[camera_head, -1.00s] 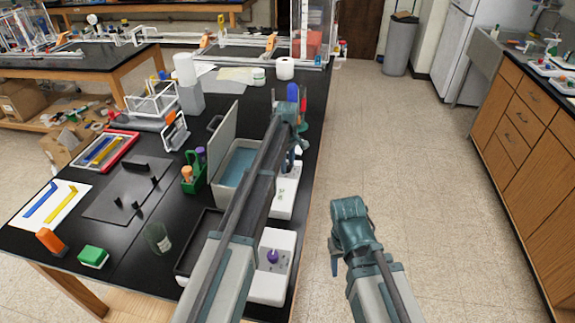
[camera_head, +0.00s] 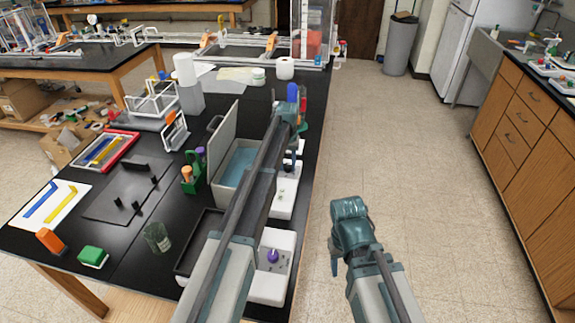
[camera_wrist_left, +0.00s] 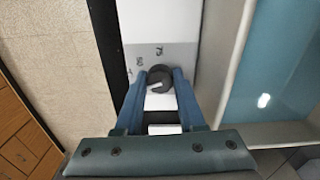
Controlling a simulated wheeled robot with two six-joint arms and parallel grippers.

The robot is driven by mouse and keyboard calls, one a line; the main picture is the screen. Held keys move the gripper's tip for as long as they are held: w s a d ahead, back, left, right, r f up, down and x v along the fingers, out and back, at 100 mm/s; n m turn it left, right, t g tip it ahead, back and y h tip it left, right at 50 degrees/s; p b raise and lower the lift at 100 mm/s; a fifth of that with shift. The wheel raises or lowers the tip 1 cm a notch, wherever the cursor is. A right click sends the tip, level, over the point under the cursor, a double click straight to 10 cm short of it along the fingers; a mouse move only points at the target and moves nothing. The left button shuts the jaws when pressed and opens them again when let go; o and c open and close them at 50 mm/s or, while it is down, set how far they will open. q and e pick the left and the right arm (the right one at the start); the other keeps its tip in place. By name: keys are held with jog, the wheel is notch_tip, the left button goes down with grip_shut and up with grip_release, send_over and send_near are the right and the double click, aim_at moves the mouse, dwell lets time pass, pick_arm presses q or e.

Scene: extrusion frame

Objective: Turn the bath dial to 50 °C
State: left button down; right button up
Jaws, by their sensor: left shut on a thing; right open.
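The bath (camera_head: 217,188) is an open box of blue water with its lid up, and its white control side faces the table's right edge. The dark round dial (camera_wrist_left: 163,76) with a pale pointer mark sits on the grey panel in the left wrist view. My left gripper (camera_wrist_left: 161,84) is shut on the dial, with a blue finger on either side of it. The small scale marks (camera_wrist_left: 159,50) beside the dial are too blurred to read. The left gripper (camera_head: 291,161) also shows in the head view, over the bath's control side. My right gripper (camera_head: 335,264) is open and empty, off the table's right side.
A second white unit with a purple knob (camera_head: 272,256) stands at the front right of the table. A green rack (camera_head: 193,172) and a glass beaker (camera_head: 157,237) stand left of my left arm. The floor (camera_head: 425,190) to the right is clear.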

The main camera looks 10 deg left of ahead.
aim_at(288, 165)
pick_arm(q)
jog(key=m, duration=0.4)
jog(key=shift+m, duration=0.3)
jog(key=m, duration=0.4)
jog(key=shift+m, duration=0.4)
jog(key=c, duration=0.5)
grip_release()
notch_tip(288, 165, up, 14)
jog(key=p, duration=1.3)
jog(key=shift+p, duration=0.4)
